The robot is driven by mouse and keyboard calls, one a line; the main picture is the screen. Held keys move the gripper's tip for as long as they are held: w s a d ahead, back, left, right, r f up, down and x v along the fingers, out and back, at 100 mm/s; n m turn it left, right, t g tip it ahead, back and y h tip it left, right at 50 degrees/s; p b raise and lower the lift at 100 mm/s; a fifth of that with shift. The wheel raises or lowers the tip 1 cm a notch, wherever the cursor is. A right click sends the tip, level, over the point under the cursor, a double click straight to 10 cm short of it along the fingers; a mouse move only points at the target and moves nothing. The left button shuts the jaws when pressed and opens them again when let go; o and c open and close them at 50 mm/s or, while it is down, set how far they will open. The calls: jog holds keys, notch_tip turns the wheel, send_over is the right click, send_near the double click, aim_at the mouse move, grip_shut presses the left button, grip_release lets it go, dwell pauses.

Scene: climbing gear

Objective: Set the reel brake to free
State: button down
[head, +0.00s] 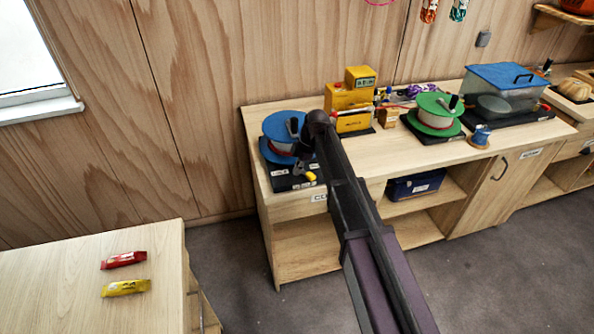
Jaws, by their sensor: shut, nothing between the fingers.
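A blue reel (271,151) with a dark crank handle sits on a black base (283,183) at the left end of the workbench. A small yellow piece (311,176), perhaps its brake lever, shows at the right of that base; its setting is too small to read. My gripper (303,166) points down beside the reel's right side, close above the base and near the yellow piece. It is shut and empty; my own arm partly hides it, and I cannot tell whether it touches anything. A green reel (437,108) on another black base stands farther right.
A yellow machine (351,103) stands right of the blue reel. A blue-lidded clear box (505,88) and a blue spool (480,138) are farther right. A blue bin (415,186) sits on the shelf below. Red (124,260) and yellow (126,288) wrapped bars lie on the near-left table.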

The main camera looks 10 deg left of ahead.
jog(key=shift+w+a+p+v, duration=0.1)
jog(key=shift+p+v, duration=0.7)
jog(key=shift+v, duration=0.1)
jog(key=shift+w+a+p+v, duration=0.1)
jog(key=shift+w+p+v, duration=0.05)
jog(key=shift+p+v, duration=0.7)
jog(key=shift+w+a+p+v, duration=0.1)
jog(key=shift+p+v, duration=0.6)
jog(key=shift+v, duration=0.3)
jog(key=s+d+m+h, duration=0.1)
jog(key=s+d+m, duration=0.5)
jog(key=d+m, duration=0.2)
jog(key=s+d+m+t+h, duration=0.1)
jog(key=s+d+m, duration=0.6)
jog(key=d, duration=0.6)
jog(key=s+d+m+h, duration=0.1)
jog(key=s+d+m, duration=0.6)
jog(key=d, duration=0.3)
jog(key=shift+d+f+m+t, duration=0.4)
jog(key=shift+f+m, duration=0.1)
jog(key=shift+m, duration=0.4)
jog(key=shift+s, duration=0.1)
